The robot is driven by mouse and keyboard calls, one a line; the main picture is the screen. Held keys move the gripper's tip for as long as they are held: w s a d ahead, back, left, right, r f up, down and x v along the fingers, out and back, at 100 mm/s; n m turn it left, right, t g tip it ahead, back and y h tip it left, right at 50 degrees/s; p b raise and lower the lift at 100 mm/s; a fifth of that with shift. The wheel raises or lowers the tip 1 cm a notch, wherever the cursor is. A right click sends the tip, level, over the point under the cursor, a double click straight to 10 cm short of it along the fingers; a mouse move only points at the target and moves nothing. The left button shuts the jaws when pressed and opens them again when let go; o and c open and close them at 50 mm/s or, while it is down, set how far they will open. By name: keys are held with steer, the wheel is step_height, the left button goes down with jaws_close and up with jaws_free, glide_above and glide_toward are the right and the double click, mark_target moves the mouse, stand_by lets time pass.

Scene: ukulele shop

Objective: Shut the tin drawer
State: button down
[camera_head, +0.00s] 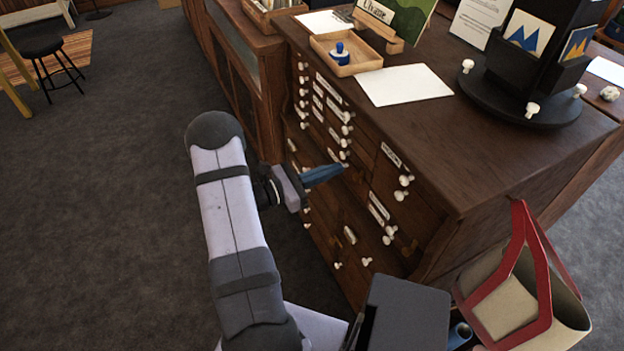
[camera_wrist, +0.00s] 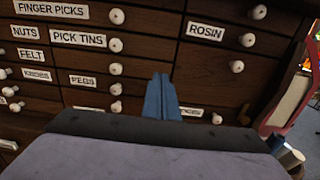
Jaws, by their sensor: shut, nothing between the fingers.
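The wooden drawer cabinet (camera_head: 440,195) has several small drawers with white knobs and labels. In the wrist view, a drawer labelled PICK TINS (camera_wrist: 78,40) is at upper left, with a white knob to the right of its label. I cannot tell how far its front stands out from its neighbours. My gripper (camera_head: 340,169) is shut and empty, its blue fingers pointing at the cabinet front. In the wrist view the fingertips (camera_wrist: 161,78) are below and right of the PICK TINS knob. I cannot tell whether they touch the wood.
A wooden tray (camera_head: 371,69) with a blue item, a white sheet (camera_head: 404,85) and a dark display stand (camera_head: 520,98) are on the cabinet top. A red-handled bag (camera_head: 520,305) is at the right. Open grey floor (camera_head: 100,200) lies left.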

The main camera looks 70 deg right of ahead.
steer(key=b+v, duration=0.1)
steer(key=v, duration=0.5)
